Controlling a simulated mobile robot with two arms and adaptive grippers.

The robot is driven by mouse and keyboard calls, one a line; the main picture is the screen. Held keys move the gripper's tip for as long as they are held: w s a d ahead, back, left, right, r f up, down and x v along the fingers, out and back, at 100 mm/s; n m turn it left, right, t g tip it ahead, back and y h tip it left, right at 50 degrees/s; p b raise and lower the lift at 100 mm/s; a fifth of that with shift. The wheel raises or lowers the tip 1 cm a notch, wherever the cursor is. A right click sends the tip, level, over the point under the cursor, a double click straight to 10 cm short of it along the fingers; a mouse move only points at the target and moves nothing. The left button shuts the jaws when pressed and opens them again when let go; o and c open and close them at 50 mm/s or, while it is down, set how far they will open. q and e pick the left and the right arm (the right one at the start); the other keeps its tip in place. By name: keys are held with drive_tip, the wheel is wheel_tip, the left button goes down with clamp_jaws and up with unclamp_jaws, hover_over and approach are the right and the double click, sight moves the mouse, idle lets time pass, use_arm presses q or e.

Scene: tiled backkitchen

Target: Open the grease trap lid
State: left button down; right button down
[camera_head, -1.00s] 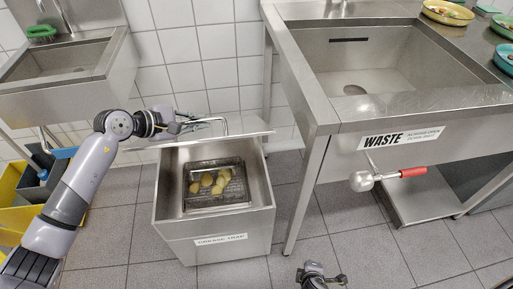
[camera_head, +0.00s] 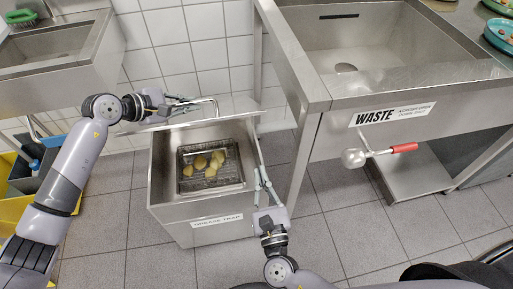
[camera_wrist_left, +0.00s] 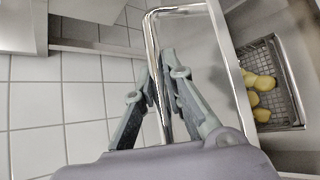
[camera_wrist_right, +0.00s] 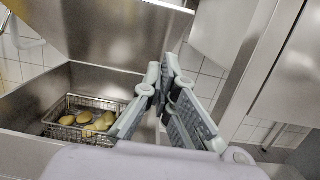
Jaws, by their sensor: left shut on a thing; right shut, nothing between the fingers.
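The grease trap (camera_head: 205,215) is an open steel box on the floor, labelled on its front. Its lid (camera_head: 238,108) is raised at the back, leaving the inside uncovered; it also stands behind the box in the right wrist view (camera_wrist_right: 115,35). My left gripper (camera_head: 188,103) is shut on the lid's bent chrome handle (camera_head: 210,100), which also shows between the fingers in the left wrist view (camera_wrist_left: 151,50). My right gripper (camera_head: 260,178) is shut and empty at the trap's right rim; I cannot tell whether it touches.
A wire basket (camera_head: 213,187) with several yellow lumps (camera_head: 211,164) sits inside the trap. A steel waste sink (camera_head: 400,105) with a red-handled lever (camera_head: 400,149) stands to the right. A hand basin (camera_head: 60,65) and yellow bins (camera_head: 15,205) are left. Tiled floor in front is clear.

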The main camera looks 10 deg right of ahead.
drive_tip(key=w+r, duration=0.4)
drive_tip(key=w, duration=0.7)
drive_tip(key=shift+w+r, duration=0.3)
drive_tip(key=shift+r, duration=0.05)
